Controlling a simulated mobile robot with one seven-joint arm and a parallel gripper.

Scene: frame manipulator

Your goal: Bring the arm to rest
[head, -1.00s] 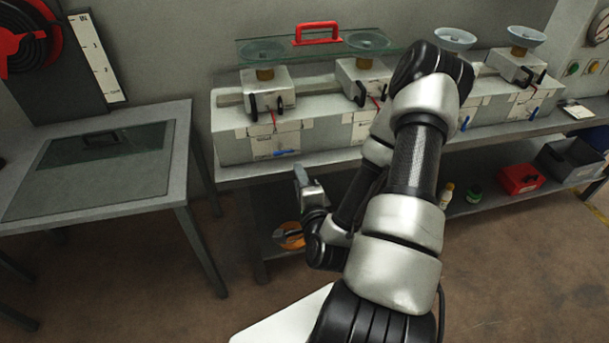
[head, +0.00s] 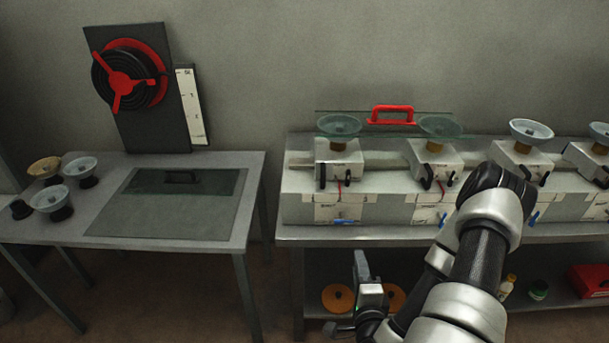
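My arm (head: 480,255) shows at the lower right in the head view, bent at the elbow in front of the long bench. Its wrist end hangs low, below the bench top. My gripper (head: 362,268) is near the front edge of the lower shelf, at the lower middle. It is small and seen from the side, so the gap between its fingers cannot be made out. No object shows clearly in it.
The long bench (head: 380,232) carries several cup stations and a glass pane with a red handle (head: 391,115). Orange discs (head: 338,298) lie on its lower shelf behind my gripper. A side table (head: 215,225) stands left with a dark panel (head: 165,215) and several cups (head: 80,167).

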